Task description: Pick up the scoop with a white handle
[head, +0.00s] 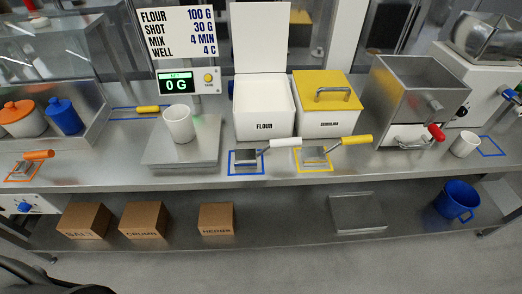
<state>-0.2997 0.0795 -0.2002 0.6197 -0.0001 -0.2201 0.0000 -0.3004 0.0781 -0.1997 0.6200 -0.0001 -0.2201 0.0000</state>
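The scoop with a white handle (285,143) lies on the steel counter in front of the white flour bin (264,122). Its metal pan (246,155) sits within a blue outlined square, and its handle points right, past the square. Nothing holds it. Neither of my grippers can be made out in the head view.
A yellow-handled scoop (356,140) lies just right, before the yellow-lidded bin (328,118). A scale (183,154) bearing a white cup (179,124) stands left. A steel machine with a red-knobbed handle (436,132) stands right. The counter's front strip is mostly clear.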

